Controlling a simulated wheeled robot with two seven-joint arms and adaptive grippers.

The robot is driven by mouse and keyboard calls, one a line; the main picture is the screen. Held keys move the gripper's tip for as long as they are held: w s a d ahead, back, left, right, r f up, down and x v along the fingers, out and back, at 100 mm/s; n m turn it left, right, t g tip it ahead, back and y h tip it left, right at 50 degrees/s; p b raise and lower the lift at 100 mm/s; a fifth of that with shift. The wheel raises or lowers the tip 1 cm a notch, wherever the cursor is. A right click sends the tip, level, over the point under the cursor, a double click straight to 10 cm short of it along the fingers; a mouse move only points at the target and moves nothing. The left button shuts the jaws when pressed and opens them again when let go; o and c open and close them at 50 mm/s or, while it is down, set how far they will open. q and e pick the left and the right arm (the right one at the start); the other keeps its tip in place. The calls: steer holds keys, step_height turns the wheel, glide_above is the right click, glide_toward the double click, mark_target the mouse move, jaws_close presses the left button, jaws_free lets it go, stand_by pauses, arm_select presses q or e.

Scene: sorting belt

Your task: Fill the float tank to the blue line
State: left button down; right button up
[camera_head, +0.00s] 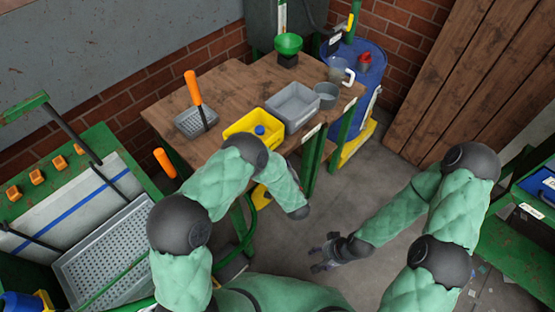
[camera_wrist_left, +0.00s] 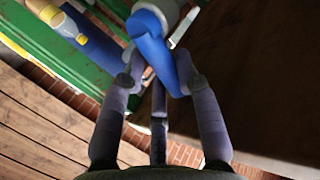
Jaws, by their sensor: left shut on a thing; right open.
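The float tank (camera_head: 125,198) stands at the left in the head view, a green-framed tank with pale inner walls. The blue line (camera_head: 72,206) runs along its pale sloping wall. A grey perforated tray (camera_head: 108,262) lies in it. I cannot tell the water level. In the left wrist view my left gripper (camera_wrist_left: 160,78) is shut on a blue lever (camera_wrist_left: 153,42) attached to a pale grey fitting (camera_wrist_left: 165,8). In the head view this gripper is hidden beyond my left forearm. My right gripper (camera_head: 326,258) is open and empty over the floor.
A blue drum (camera_head: 368,68) with a jug stands behind. A green hose (camera_head: 247,235) hangs beside the table. Floor around my right gripper is clear.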

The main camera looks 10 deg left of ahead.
arm_select(q)
steer(key=shift+w+d+f+m+g+p, duration=0.15)
steer(key=shift+w+m+g+p, duration=0.1)
steer(key=shift+m+g+p, duration=0.4)
steer(key=c, duration=0.9)
jaws_free()
steer(key=v, duration=1.2)
steer(key=shift+w+d+f, duration=0.1)
steer(key=shift+d+f, duration=0.05)
